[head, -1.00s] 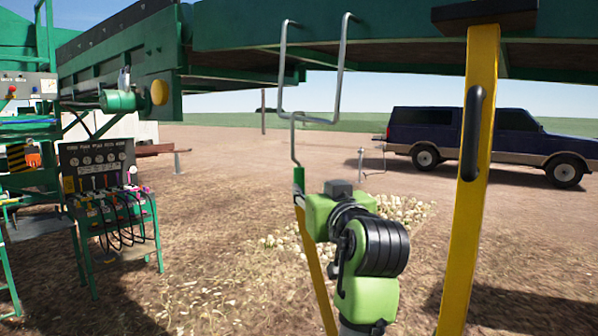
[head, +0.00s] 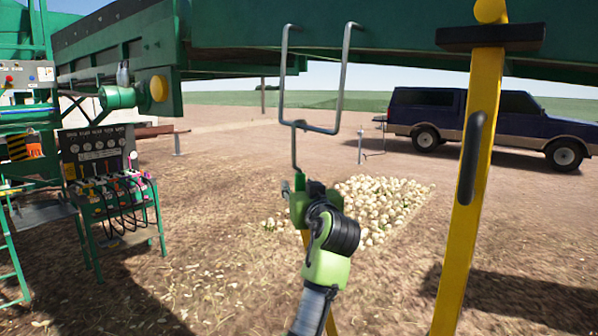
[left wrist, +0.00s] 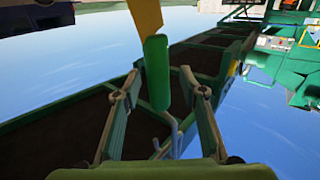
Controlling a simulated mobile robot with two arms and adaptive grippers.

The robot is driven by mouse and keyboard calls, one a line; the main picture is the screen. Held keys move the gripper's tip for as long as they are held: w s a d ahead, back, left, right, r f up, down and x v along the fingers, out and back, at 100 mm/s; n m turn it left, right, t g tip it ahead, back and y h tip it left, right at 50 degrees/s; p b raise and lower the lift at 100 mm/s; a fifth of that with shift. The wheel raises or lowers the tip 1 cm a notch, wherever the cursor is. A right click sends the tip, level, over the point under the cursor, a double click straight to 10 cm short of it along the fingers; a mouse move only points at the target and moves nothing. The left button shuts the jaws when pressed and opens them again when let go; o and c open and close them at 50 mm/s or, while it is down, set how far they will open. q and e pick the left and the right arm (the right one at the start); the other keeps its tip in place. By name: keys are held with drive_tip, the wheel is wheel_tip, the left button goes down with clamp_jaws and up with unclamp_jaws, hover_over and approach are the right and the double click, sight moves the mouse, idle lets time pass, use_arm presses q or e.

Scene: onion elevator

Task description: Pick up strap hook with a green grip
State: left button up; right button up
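The strap hook's metal rod (head: 294,152) hangs from a grey U-shaped wire frame (head: 343,80) in the head view. Its green grip is mostly hidden there behind my left gripper (head: 300,188), which has come up to it from below. In the left wrist view the green grip (left wrist: 157,72) stands between the two fingers of my left gripper (left wrist: 160,85), with a gap on both sides. The fingers are open. A yellow strap (left wrist: 145,14) joins the grip's end, and the metal hook (left wrist: 175,138) shows at its other end. My right gripper is not in view.
A yellow post (head: 470,200) with a black handle stands at the right. A green beam (head: 400,35) runs overhead. A control panel (head: 95,150) with levers and hoses stands at the left. Onions (head: 380,205) lie on the ground behind my arm. A blue car (head: 440,115) is far off.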

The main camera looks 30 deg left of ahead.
use_arm(q)
drive_tip(key=shift+w+d, duration=0.1)
clamp_jaws()
drive_tip(key=shift+r, duration=0.1)
